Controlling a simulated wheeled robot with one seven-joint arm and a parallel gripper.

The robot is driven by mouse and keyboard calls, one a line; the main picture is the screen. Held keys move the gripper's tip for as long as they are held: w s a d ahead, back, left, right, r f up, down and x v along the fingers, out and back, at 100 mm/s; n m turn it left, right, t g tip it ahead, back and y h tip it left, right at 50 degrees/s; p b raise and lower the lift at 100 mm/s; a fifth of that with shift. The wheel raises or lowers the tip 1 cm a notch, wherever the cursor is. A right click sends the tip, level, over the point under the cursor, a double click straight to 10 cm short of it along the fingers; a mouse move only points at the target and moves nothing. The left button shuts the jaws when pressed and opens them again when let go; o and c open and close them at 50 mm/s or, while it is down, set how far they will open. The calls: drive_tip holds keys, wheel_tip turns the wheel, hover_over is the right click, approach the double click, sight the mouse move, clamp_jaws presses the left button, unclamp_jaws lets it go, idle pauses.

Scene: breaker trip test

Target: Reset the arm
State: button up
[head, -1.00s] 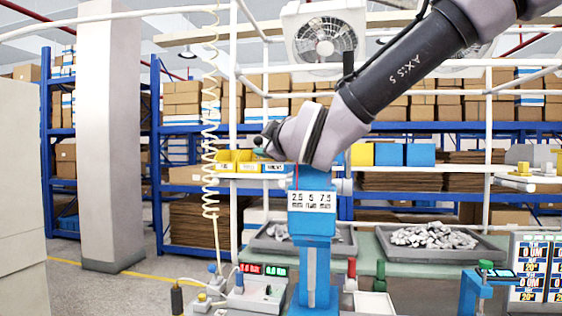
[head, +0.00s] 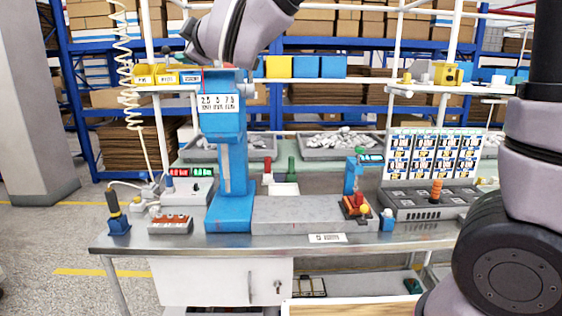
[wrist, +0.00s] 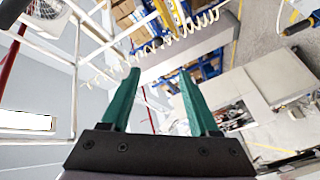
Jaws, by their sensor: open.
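My arm (head: 243,28) reaches across the top of the head view, in front of or above the blue test stand (head: 232,160). In the wrist view, my gripper (wrist: 158,73) shows two green fingers spread wide with nothing between them. The fingers point toward the shelving and the coiled cable, and touch nothing that I can see. The fingers cannot be made out clearly in the head view.
A steel-edged workbench (head: 270,241) holds the stand, a small breaker with red and yellow parts (head: 356,206), a label-covered panel (head: 433,155) and a grey meter box (head: 188,191). A coiled cable (head: 130,100) hangs at left. Grey trays (head: 262,154) of metal parts lie behind.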

drive_tip(key=w+d+f+m+g+h, duration=0.15)
drive_tip(key=d+m, duration=0.35)
drive_tip(key=d, duration=0.7)
drive_tip(key=w+d+f+m+g+h, duration=0.1)
drive_tip(key=w+d+m+g+h, duration=0.3)
drive_tip(key=d, duration=0.7)
drive_tip(key=s+d+f+m+g+h, duration=0.1)
drive_tip(key=s+d+f+m, duration=0.3)
drive_tip(key=d, duration=0.6)
drive_tip(key=s+d+f+m+g+h, duration=0.1)
drive_tip(key=s+d+f+m, duration=0.3)
drive_tip(key=s+d+m, duration=0.5)
drive_tip(key=shift+s+d+f+h, duration=0.2)
drive_tip(key=shift+s+d+h, duration=0.35)
drive_tip(key=shift+d, duration=0.4)
drive_tip(key=shift+w, duration=0.15)
